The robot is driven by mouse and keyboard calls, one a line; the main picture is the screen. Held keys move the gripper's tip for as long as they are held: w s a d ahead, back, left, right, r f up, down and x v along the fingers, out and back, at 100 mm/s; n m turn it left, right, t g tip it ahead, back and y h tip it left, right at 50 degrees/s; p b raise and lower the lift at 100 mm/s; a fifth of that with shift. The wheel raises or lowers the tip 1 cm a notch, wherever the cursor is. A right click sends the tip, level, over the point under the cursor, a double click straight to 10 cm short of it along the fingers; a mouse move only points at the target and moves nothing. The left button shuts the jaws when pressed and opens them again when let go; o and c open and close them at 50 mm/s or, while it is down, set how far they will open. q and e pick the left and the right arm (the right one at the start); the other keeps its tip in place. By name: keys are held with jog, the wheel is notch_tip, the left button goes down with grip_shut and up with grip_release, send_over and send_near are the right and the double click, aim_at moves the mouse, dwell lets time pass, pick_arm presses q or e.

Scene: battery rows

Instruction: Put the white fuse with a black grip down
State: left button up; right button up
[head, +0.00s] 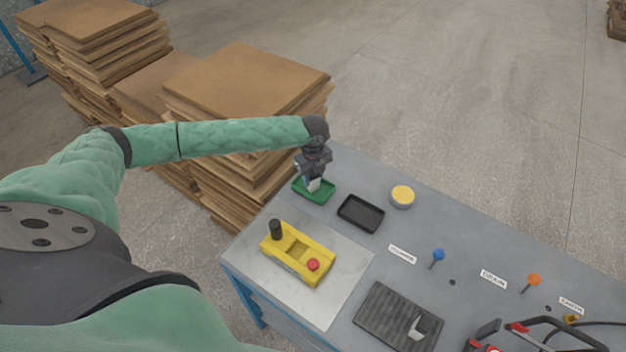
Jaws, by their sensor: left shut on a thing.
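My left gripper (313,176) reaches down over the green tray (328,196) at the far left corner of the table. It is shut on the white fuse (314,185), whose white lower part shows below the fingers. The fuse's black grip is hidden or merges with the dark gripper. The fuse is over or in the green tray; I cannot tell whether it touches the tray's floor. My right gripper is not in view.
An empty black tray (360,213) and a yellow round tin (402,196) stand right of the green tray. Nearer are a yellow holder (290,262) with a black post and red button, and a ribbed black mat (380,318) bearing a small pale piece. Cardboard stacks (245,80) stand left.

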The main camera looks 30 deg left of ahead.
pick_arm(q)
jog(key=shift+f, duration=0.15)
jog(key=o, duration=1.1)
